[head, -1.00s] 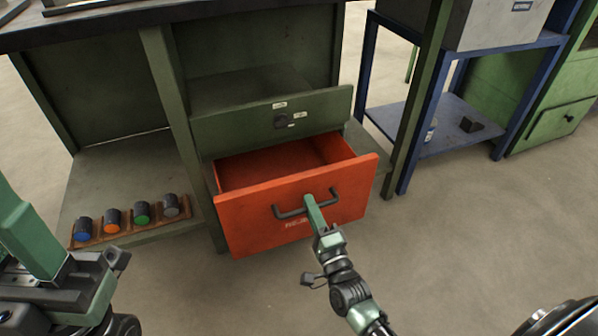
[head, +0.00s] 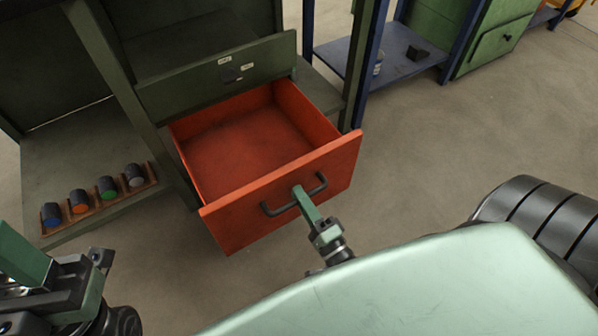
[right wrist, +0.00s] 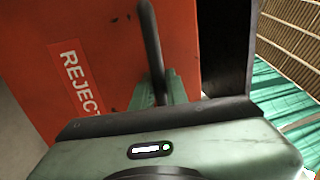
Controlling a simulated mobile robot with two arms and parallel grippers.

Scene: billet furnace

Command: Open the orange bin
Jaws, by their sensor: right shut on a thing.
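The orange bin (head: 240,160) is a drawer under the green workbench, pulled well out, and its empty inside shows. Its dark bar handle (head: 318,184) is on the front panel. My right gripper (head: 303,195) is shut on the handle. In the right wrist view the orange front with a "REJECT" label (right wrist: 82,82) is close, and the gripper (right wrist: 165,90) is at the handle bar. My left gripper (head: 50,280) is at the lower left, away from the bin; its fingertips are not clearly seen.
A rack of several colored cylinders (head: 100,205) sits on the low shelf at left. A blue shelf stand (head: 385,65) is at the back right. My own pale green arm link covers the lower right. Floor right of the bin is clear.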

